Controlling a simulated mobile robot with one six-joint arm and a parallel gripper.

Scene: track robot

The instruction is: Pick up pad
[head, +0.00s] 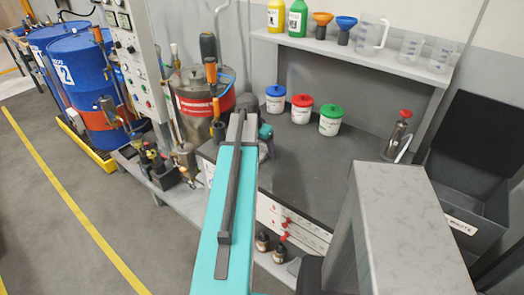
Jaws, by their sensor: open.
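I cannot make out a pad for certain anywhere in the head view. My teal arm link, with a dark strip along its top, reaches from the bottom edge up to the middle and covers part of the bench. A small teal and grey part shows just beyond its far end. My gripper's fingers do not show, so I see no contact with anything.
A dark bench (330,165) carries blue-lidded (275,104), red-lidded (301,115) and green-lidded (330,126) tubs. A shelf (345,52) holds bottles, funnels and jugs. A steel vessel (190,100) stands left; an open black box (462,195) is right.

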